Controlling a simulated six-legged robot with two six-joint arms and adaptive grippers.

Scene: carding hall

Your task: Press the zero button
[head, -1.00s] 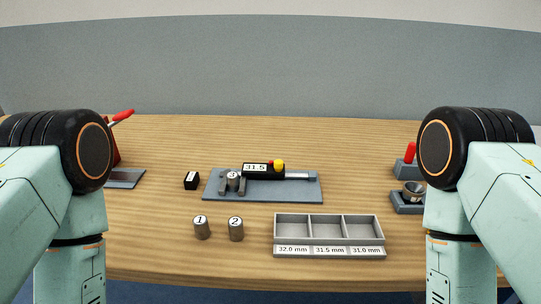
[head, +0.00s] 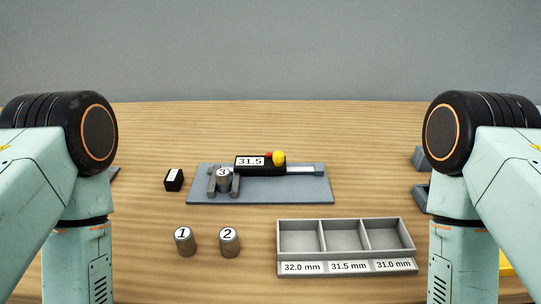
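A caliper with a black body (head: 272,169) lies on a blue-grey plate (head: 290,192) in the middle of the table in the head view. Its white display (head: 250,161) reads 31.5. A small red part (head: 268,155) and a round yellow part (head: 279,158) sit on top of the body; no label tells which is the zero button. A metal cylinder marked 3 (head: 223,181) stands between the two grey jaws. Both my arms show at the sides, but neither gripper is in view.
Cylinders 1 (head: 185,243) and 2 (head: 229,244) stand in front of the plate. An empty three-compartment tray (head: 346,252) is front right, labelled 32.0, 31.5 and 31.0 mm. A small black block (head: 174,180) stands left of the plate. Grey items (head: 420,159) are partly hidden behind my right arm.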

